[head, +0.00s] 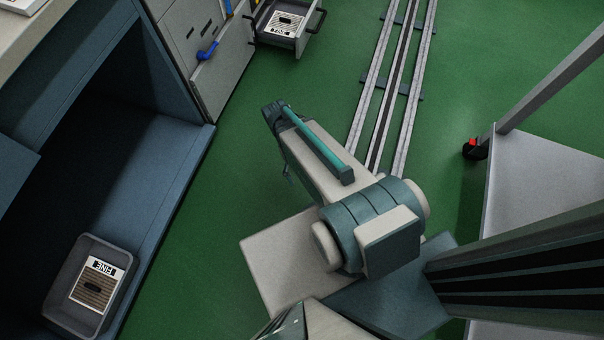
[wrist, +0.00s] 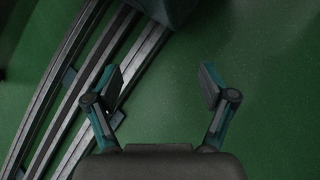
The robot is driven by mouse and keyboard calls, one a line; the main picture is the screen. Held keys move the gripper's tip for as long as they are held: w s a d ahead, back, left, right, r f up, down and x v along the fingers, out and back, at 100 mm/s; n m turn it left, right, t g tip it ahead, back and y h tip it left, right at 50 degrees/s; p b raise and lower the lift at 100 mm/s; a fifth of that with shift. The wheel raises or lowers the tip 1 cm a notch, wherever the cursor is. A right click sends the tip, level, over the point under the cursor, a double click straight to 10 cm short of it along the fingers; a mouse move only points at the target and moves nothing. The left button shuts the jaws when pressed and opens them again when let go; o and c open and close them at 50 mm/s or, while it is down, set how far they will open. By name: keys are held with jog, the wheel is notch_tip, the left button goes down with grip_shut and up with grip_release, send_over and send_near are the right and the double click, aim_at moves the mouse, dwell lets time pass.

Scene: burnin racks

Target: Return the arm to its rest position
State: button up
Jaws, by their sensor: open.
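My gripper (wrist: 158,85) shows in the wrist view with its two fingers spread apart and nothing between them. Green floor and the floor rails lie below it. In the head view my arm is folded over its base in the middle of the picture, above the floor beside the rails. The gripper's fingers cannot be made out clearly in the head view.
Rails (head: 392,85) run along the green floor (head: 300,85). At left a blue-grey cabinet (head: 185,165) holds a grey bin (head: 70,325) with a FINE label. A white cart (head: 545,190) stands at right.

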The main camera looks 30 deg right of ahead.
jog(key=s+a+r+n+g+y, duration=0.1)
jog(key=s+a+r, duration=0.2)
jog(key=s, duration=0.2)
jog(key=shift+y, duration=0.3)
dwell(0.8)
jog(key=s+r+t+p, duration=0.1)
jog(key=s+r+p, duration=0.1)
jog(key=r+p, duration=0.8)
jog(key=s+d+r+n+t+p, duration=0.1)
jog(key=r+p, duration=0.9)
jog(key=p, duration=1.6)
jog(key=shift+s+r+t+h, duration=0.2)
jog(key=shift+s+t+h, duration=0.3)
jog(key=shift+s, duration=0.75)
jog(key=shift+d, duration=0.1)
